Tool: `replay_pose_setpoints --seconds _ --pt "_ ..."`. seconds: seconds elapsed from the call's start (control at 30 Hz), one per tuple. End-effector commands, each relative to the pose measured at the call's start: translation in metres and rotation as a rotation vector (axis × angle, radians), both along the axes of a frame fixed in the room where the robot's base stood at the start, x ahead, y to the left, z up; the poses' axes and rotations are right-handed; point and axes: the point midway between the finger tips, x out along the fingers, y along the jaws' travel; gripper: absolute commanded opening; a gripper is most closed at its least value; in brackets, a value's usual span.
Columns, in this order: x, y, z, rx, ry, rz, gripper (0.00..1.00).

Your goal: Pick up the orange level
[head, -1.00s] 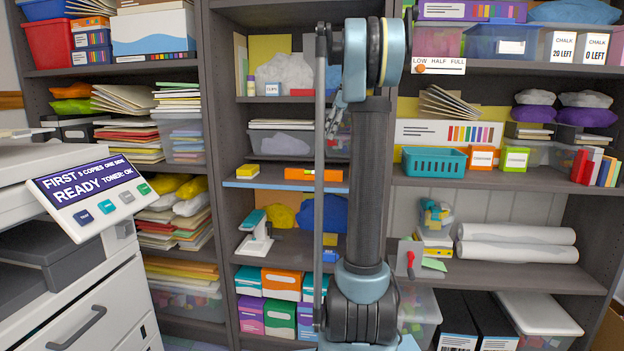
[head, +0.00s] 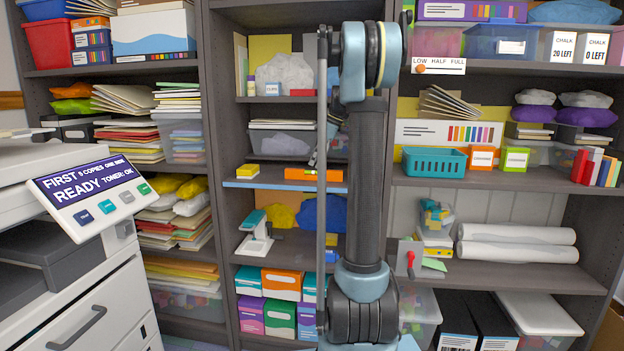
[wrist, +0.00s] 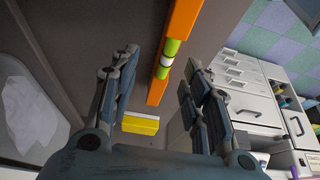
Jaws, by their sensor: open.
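The orange level (head: 302,174) lies along the middle shelf, its right part hidden behind my arm. My gripper (wrist: 160,62) is open and empty, with one finger on each side of the level's line of sight. The level shows between the fingertips and appears beyond them; I see no contact. In the head view, only a bit of my gripper (head: 314,158) shows just above the level, mostly hidden by my arm.
A clear bin (head: 284,142) stands on the shelf above. The copier (head: 80,230) stands at the left.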

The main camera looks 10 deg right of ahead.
Motion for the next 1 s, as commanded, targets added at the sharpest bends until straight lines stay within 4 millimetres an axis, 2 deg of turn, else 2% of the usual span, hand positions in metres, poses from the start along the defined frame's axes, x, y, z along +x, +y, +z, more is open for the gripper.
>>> replay_pose_setpoints --seconds 0.4,0.7,0.77,0.9,1.0 --pt "-0.001 0.016 -0.045 0.000 0.000 0.000 0.43" --pt "-0.001 0.017 -0.048 0.000 0.000 0.000 0.43" --pt "-0.001 0.017 -0.048 0.000 0.000 0.000 0.32" --pt "-0.001 0.017 -0.048 0.000 0.000 -0.001 0.00" --pt "-0.001 0.017 -0.048 0.000 0.000 -0.001 0.00"
